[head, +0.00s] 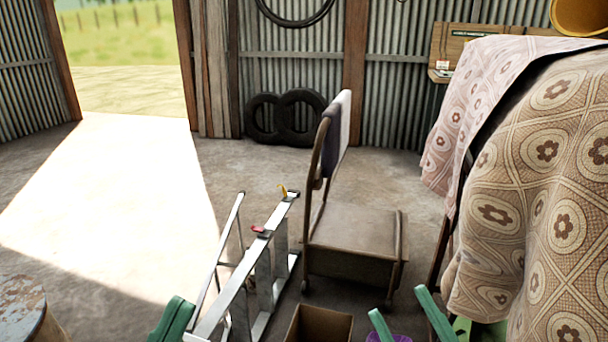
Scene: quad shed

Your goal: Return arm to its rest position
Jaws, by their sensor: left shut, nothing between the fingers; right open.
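My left gripper (173,318) shows at the bottom edge, left of centre, as a green shape with its fingers together and nothing in them. It is just left of the foot end of the aluminium stepladder in the picture. My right gripper (398,301) is at the bottom edge, right of centre. Its two green fingers are spread apart, with nothing between them. It is right of an open cardboard box (320,324).
An aluminium stepladder (247,265) leans near the centre, beside a brown wheeled cart (355,235). A patterned cloth (545,190) covers something tall at the right. A worn round top (20,303) is at lower left. Tyres (285,118) stand by the wall. The floor (110,215) at left is clear.

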